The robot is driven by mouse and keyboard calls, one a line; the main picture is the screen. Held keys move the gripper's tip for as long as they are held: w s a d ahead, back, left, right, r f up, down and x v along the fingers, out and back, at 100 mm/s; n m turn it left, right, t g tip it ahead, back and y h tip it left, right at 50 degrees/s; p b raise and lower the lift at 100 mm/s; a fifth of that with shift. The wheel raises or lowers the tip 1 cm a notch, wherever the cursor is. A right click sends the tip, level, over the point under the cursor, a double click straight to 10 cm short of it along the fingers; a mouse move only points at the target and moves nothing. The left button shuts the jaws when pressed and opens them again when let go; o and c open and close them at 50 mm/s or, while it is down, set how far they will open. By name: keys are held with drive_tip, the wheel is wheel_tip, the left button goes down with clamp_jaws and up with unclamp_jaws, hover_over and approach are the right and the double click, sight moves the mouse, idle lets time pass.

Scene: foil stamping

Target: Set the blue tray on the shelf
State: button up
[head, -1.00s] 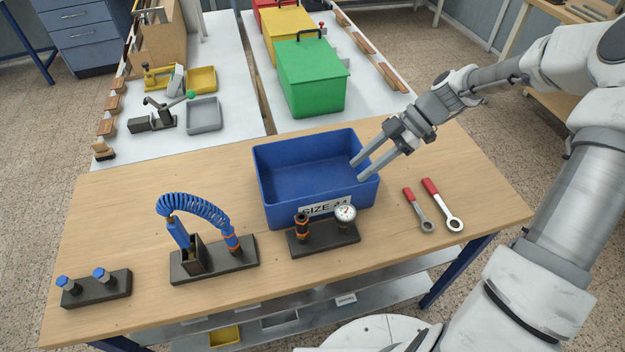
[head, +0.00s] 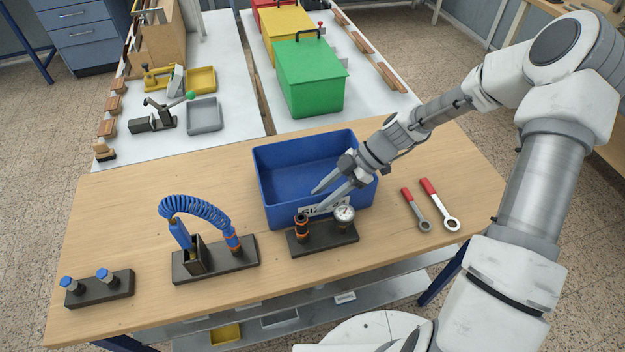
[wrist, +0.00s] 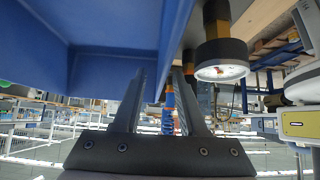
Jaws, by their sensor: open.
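The blue tray (head: 300,160) sits on the wooden table, with a white "SIZE" label (head: 310,210) on its front wall, partly hidden by my gripper. My gripper (head: 312,201) is open at the tray's front wall, one finger over the tray's inside and one near the label. In the wrist view the tray wall (wrist: 172,35) runs toward the gap between the fingers (wrist: 165,85); I cannot tell if they touch it. A grey shelf (head: 375,301) lies under the table, mostly hidden.
A gauge block (head: 325,237) stands right in front of the tray; its gauge (wrist: 221,73) is close to my fingers. Two red-handled wrenches (head: 428,186) lie to the right. A coiled blue hose fixture (head: 200,205) stands left. A green box (head: 310,78) is behind.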

clamp_jaws()
drive_tip(key=shift+r, duration=0.1)
idle(1.2)
